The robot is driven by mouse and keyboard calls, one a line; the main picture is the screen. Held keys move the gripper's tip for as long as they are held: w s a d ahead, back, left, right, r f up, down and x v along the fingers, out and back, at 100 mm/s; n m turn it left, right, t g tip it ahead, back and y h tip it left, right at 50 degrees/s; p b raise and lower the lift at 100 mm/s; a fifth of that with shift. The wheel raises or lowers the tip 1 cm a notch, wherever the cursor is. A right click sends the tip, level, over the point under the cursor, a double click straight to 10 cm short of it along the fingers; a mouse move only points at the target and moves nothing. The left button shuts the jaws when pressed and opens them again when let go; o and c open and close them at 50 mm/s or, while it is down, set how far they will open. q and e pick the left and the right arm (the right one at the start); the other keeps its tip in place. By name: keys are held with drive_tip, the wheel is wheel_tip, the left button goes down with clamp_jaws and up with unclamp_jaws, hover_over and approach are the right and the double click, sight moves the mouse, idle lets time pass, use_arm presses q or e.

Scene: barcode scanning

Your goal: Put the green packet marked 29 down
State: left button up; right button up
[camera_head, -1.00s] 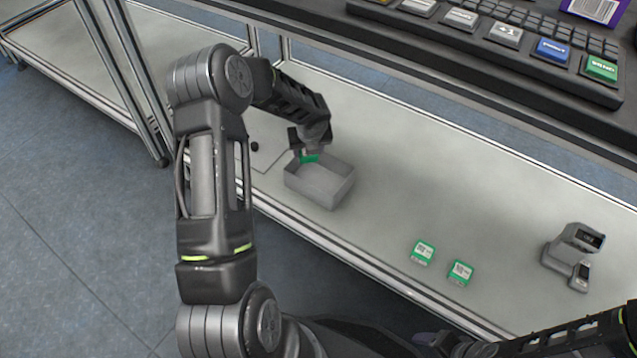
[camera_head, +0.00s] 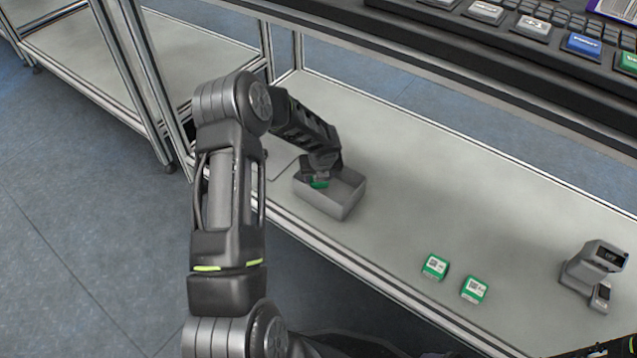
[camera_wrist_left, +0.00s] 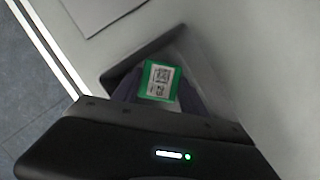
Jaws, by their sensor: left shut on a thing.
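My left gripper (camera_head: 318,180) is shut on a green packet (camera_head: 319,184) with a white label. It holds the packet inside the open grey box (camera_head: 340,203), near the box's left side. In the left wrist view the packet (camera_wrist_left: 159,81) shows its label with a square code, too small to read the number. The box wall (camera_wrist_left: 150,50) surrounds it there. I cannot tell whether the packet touches the box floor. My right gripper is not clearly seen; only a part of my right arm shows at the bottom right edge.
Two more green packets (camera_head: 435,267) (camera_head: 474,289) lie on the grey table (camera_head: 400,180) to the right. A grey scanner (camera_head: 594,271) stands at the far right. A dark shelf with large keys (camera_head: 535,27) runs along the top. The table between box and packets is clear.

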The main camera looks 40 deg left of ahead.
use_arm(q)
drive_tip(key=shift+f, duration=1.1)
use_arm(e)
drive_tip(key=shift+w+f, duration=0.1)
drive_tip(key=shift+f, duration=0.45)
use_arm(q)
drive_tip(key=shift+f+b, duration=0.15)
drive_tip(key=shift+b, duration=0.15)
drive_tip(key=o, duration=1.2)
drive_tip(key=shift+o, duration=0.2)
drive_tip(key=shift+r, duration=0.4)
drive_tip(key=p+v, duration=0.5)
drive_tip(key=v, duration=0.6)
drive_tip(key=shift+r, duration=0.2)
use_arm(e)
drive_tip(key=r, duration=0.3)
drive_tip(key=s+r, duration=0.1)
drive_tip(key=r, duration=0.1)
